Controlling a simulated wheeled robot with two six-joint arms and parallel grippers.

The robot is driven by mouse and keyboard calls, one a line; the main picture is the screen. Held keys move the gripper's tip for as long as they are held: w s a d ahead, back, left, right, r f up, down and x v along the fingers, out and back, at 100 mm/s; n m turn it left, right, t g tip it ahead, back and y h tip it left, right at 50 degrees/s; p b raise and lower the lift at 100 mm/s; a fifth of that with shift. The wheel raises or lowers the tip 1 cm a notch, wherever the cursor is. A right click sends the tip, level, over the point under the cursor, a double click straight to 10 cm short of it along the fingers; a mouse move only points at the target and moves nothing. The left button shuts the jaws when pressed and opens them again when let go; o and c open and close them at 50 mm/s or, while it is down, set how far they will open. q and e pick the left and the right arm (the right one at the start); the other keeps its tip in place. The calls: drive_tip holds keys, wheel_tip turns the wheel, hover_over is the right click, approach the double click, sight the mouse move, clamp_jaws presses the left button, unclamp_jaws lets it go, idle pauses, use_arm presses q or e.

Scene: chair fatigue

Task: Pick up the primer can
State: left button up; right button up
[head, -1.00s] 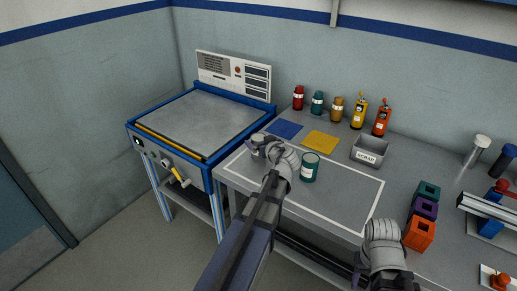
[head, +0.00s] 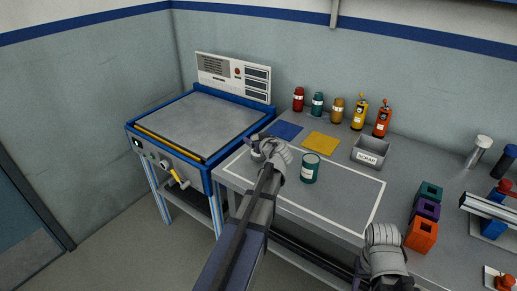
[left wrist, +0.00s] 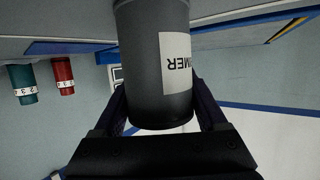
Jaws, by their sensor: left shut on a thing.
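The primer can is a dark grey cylinder with a white label. It fills the upper middle of the left wrist view (left wrist: 140,60), where the upside-down letters "MER" show. My left gripper (left wrist: 160,108) is shut on it, one finger on each side. In the head view the can (head: 257,154) is mostly hidden behind my left wrist, at the left end of the bench near the white outline. I cannot tell whether its base touches the bench. My right arm's wrist shows at the lower right of the head view; its jaws are out of sight.
A teal can (head: 309,169) stands just right of my left wrist. Blue (head: 285,131) and yellow (head: 320,142) mats, several bottles and a scrap bin (head: 370,152) lie behind. A blue-framed machine (head: 200,125) stands left. Coloured blocks (head: 421,236) are at right.

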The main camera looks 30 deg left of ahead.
use_arm(q)
clamp_jaws()
idle(0.3)
drive_tip(key=shift+r, duration=0.1)
wheel_tip(320, 180, up, 10)
drive_tip(key=p, duration=1)
